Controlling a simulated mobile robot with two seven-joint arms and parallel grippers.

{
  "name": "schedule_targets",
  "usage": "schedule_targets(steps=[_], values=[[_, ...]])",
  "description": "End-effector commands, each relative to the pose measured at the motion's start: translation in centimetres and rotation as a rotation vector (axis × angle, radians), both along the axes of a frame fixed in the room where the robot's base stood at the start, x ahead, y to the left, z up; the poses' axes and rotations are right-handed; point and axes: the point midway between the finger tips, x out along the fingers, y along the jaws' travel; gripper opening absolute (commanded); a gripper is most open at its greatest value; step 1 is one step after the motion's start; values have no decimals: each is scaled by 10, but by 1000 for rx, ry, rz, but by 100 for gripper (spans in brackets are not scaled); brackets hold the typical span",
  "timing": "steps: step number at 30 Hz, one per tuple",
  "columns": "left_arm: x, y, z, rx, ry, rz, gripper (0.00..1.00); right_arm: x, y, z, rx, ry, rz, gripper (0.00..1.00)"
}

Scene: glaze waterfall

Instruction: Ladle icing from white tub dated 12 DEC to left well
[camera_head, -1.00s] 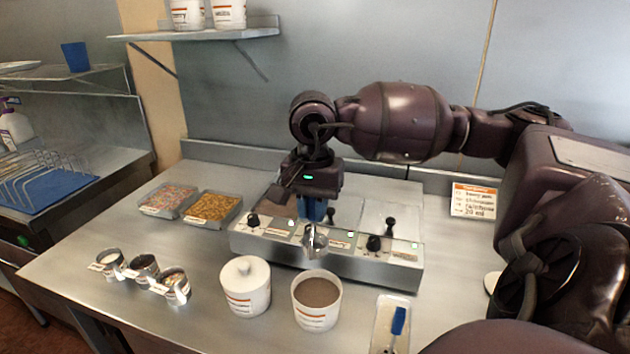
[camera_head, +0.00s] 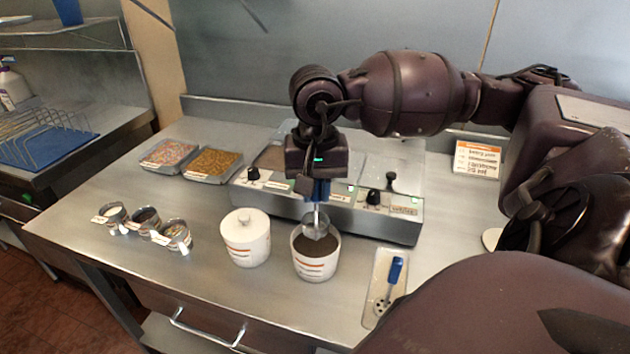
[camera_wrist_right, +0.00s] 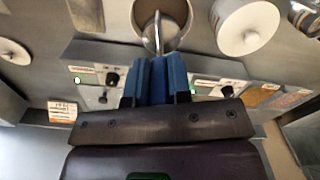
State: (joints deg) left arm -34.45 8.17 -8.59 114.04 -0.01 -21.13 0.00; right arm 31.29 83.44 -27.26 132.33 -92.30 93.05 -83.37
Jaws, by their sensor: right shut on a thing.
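My right gripper (camera_head: 317,188) is shut on the blue handle of a ladle, which also shows in the right wrist view (camera_wrist_right: 157,38). The ladle's metal bowl (camera_head: 318,222) is at the mouth of an open white tub (camera_head: 315,271) holding brown icing; I cannot tell how deep it sits. A lidded white tub (camera_head: 246,240) stands just left of it. Their dates are too small to read. The steel warmer (camera_head: 400,228) is behind the tubs; its left well (camera_head: 270,158) is partly hidden by my gripper. My left gripper is out of view.
Two sprinkle trays (camera_head: 213,165) and several small cups (camera_head: 142,220) are on the left of the steel table. A blue-handled slotted tool (camera_head: 394,272) lies on a tray at right. A sign card (camera_head: 477,160) stands at the back right.

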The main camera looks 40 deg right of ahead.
Motion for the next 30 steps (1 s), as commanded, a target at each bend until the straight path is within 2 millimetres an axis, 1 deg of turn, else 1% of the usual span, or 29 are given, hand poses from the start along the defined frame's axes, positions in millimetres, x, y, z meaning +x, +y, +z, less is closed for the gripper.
schedule_targets(steps=[1, 6, 18, 23, 30], values=[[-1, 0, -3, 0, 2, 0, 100, 0, 0, -5, 1, 2, 0, 0], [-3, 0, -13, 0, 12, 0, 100, 0, 0, -16, -1, 2, 0, 0], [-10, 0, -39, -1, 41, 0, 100, 0, -1, -41, -2, 3, -2, 0], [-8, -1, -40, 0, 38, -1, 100, 0, 0, -51, -1, 3, -1, 0], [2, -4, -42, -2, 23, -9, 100, 0, 0, -65, 0, 1, -1, 0]])
